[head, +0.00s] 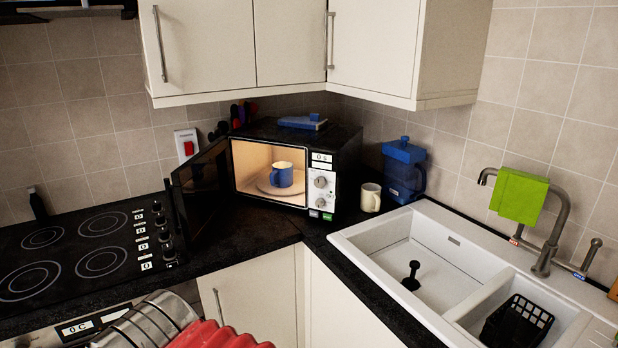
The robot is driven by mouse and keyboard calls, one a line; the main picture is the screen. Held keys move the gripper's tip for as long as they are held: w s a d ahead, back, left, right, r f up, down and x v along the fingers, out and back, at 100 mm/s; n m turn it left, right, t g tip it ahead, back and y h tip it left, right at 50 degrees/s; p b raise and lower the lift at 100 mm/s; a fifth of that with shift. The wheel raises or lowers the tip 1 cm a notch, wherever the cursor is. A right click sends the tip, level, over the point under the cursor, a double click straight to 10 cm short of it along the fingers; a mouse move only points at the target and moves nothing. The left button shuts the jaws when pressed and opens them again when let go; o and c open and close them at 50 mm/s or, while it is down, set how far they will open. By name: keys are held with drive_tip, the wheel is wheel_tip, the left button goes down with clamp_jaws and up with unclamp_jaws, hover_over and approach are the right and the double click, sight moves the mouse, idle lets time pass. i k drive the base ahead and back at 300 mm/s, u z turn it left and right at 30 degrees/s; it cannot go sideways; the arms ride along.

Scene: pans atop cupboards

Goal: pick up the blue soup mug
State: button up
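The blue soup mug (281,175) stands upright inside the open microwave (340,154) in the corner of the worktop. It is blue outside with a pale inside, and its handle points to the left. It rests on the round turntable plate (266,186). The microwave door (200,186) is swung open to the left, and the lit inside shows. My gripper cannot be made out in the head view.
A cream mug (370,197) and a blue water jug (403,170) stand right of the microwave. The hob (75,255) is at left, the white sink (410,262) at right. A ribbed red object (215,338) and a banded metal cylinder (150,322) fill the bottom edge.

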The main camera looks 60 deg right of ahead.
sight(281, 175)
drive_tip(key=z, duration=0.55)
drive_tip(key=i, duration=1)
drive_tip(key=z, duration=0.05)
